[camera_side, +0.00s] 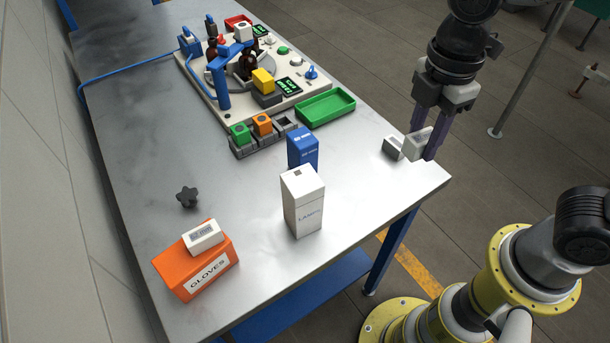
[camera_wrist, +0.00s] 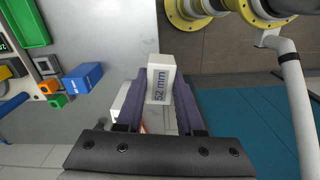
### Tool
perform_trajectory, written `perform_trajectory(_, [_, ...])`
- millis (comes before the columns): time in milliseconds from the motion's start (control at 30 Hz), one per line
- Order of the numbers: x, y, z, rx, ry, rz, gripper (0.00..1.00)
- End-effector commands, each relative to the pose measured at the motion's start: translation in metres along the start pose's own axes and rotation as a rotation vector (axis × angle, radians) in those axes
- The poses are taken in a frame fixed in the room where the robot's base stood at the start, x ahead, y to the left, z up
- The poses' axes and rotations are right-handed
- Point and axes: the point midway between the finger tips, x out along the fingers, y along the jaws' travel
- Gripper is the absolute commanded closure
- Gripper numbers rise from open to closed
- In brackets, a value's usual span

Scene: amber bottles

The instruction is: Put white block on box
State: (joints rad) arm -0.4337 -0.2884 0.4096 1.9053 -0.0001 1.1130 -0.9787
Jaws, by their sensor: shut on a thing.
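My gripper (camera_side: 418,155) is at the right edge of the table, its purple fingers pointing down. It is shut on a white block (camera_side: 417,143). In the wrist view the block (camera_wrist: 161,80) sits between the fingers and reads "52 mm". I cannot tell for sure whether it touches the table. An orange box (camera_side: 205,270) marked GLOVES stands at the near left of the table. Another white block (camera_side: 204,236) with a label lies on top of it. A tall white box (camera_side: 303,205), seemingly marked LAMPS, stands at the near middle.
A blue box (camera_side: 303,148) stands behind the white box. A small grey shape (camera_side: 393,148) is beside my gripper; I cannot tell what it is. A green tray (camera_side: 325,108) and a bottle station (camera_side: 215,85) stand farther back. A black knob (camera_side: 187,196) lies at left.

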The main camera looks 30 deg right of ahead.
Motion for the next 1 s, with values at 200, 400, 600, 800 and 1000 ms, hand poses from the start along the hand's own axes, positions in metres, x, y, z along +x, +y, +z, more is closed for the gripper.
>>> perform_trajectory(200, [-0.056, -0.009, -0.052, -0.093, 0.001, 0.000, 1.00])
perform_trajectory(400, [-0.061, -0.015, -0.071, -0.154, -0.002, -0.003, 1.00])
perform_trajectory(600, [-0.044, 0.008, -0.097, -0.158, -0.004, -0.006, 1.00])
perform_trajectory(800, [-0.024, 0.039, -0.130, -0.158, -0.003, -0.004, 1.00])
perform_trajectory(1000, [0.008, 0.060, -0.152, -0.158, -0.003, -0.004, 1.00])
